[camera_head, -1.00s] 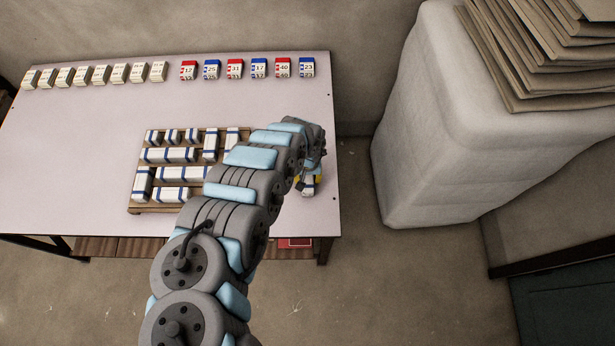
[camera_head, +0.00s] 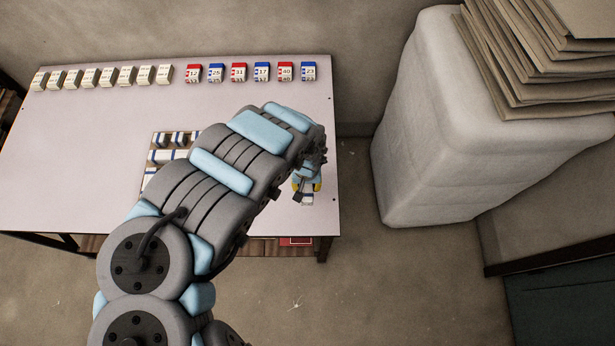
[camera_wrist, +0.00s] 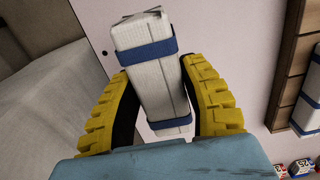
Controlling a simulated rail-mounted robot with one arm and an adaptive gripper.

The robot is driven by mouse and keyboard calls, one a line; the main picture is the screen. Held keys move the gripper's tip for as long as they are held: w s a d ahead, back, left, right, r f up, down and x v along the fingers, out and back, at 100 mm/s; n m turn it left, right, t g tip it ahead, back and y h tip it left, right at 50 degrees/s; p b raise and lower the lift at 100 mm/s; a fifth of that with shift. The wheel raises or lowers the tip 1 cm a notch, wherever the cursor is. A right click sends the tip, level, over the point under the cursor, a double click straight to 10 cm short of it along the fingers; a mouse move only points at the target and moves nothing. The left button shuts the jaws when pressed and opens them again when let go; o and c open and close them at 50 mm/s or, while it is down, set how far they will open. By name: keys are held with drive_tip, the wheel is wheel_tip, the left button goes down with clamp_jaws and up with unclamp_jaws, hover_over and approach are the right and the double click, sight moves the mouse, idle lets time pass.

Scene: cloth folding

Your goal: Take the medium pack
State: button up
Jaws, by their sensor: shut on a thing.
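My gripper (camera_wrist: 160,108) is shut on a white pack (camera_wrist: 155,75) with two blue bands, held between its yellow ribbed fingers in the wrist view. The pack looks like a long box. In the head view my gripper (camera_head: 307,186) is at the table's right side, and the white end of the pack (camera_head: 307,199) shows just below it. A wooden tray (camera_head: 146,178) with several similar blue-banded white packs lies to the left, largely hidden behind my arm. I cannot tell how far the held pack is above the table.
The pale table (camera_head: 60,165) has free room at left. Along its back edge stand several cream blocks (camera_head: 101,77) and several red or blue numbered blocks (camera_head: 238,73). A large white wrapped bale (camera_head: 430,130) with stacked cardboard (camera_head: 545,55) stands right of the table.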

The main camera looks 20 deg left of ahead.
sight(304, 202)
drive_tip(key=shift+s+d+r+p, duration=0.1)
drive_tip(key=shift+s+r+p, duration=0.35)
drive_tip(key=shift+s, duration=0.25)
drive_tip(key=s+p, duration=0.1)
drive_tip(key=p, duration=0.1)
drive_tip(key=s+d+r+p, duration=0.1)
drive_tip(key=p, duration=0.1)
drive_tip(key=s+r+p, duration=0.1)
drive_tip(key=s+p, duration=0.1)
drive_tip(key=p, duration=0.1)
drive_tip(key=shift+d, duration=0.3)
drive_tip(key=p, duration=0.1)
drive_tip(key=s+p, duration=0.2)
drive_tip(key=shift+d+r, duration=0.25)
drive_tip(key=shift+r, duration=0.05)
drive_tip(key=shift+s, duration=0.1)
